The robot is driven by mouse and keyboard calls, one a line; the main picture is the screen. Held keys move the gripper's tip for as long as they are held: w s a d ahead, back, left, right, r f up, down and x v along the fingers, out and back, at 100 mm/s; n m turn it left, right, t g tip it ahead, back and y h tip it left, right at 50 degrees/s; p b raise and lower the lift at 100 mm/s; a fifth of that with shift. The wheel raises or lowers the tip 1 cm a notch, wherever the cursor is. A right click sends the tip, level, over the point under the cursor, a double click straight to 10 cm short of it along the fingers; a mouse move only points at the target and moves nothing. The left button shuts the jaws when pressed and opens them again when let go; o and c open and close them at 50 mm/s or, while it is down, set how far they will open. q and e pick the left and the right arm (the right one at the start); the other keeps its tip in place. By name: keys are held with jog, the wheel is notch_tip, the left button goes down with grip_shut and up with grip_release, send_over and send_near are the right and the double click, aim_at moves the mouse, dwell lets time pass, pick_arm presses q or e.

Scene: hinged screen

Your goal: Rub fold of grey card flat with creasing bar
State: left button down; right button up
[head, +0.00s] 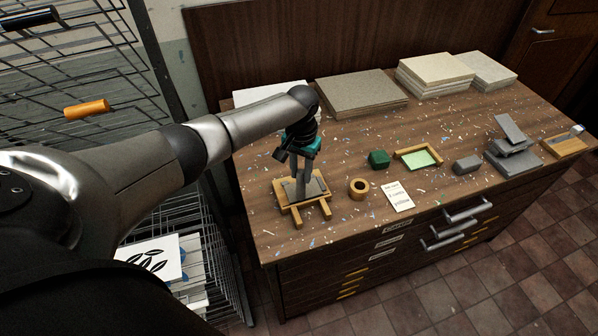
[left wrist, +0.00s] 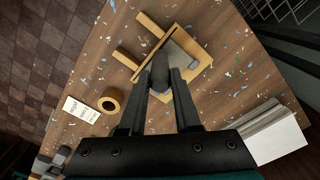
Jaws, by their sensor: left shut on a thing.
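My left gripper (head: 301,190) reaches down over a small wooden stand (head: 297,214) at the front left of the cabinet top. The stand has two prongs toward the front edge. A grey card (head: 318,184) lies on the stand, partly hidden by the fingers. In the left wrist view the fingers are shut on a dark grey rounded bar (left wrist: 160,72), which looks like the creasing bar. The bar is over the grey card (left wrist: 179,58); whether it touches the card I cannot tell. The fold itself is not clear. My right gripper is not in view.
Board stacks (head: 360,92) stand at the back. Paper scraps litter the top. A wire rack (head: 190,235) is at left.

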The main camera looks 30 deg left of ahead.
pick_arm(q)
jog(key=shift+w+d+b, duration=0.85)
jog(key=shift+w+d, duration=0.15)
jog(key=shift+w, duration=0.15)
jog(key=shift+w+d+b, duration=1.05)
jog(key=shift+w+b, duration=0.1)
jog(key=shift+w, duration=0.05)
notch_tip(320, 180, up, 5)
jog(key=p, duration=0.5)
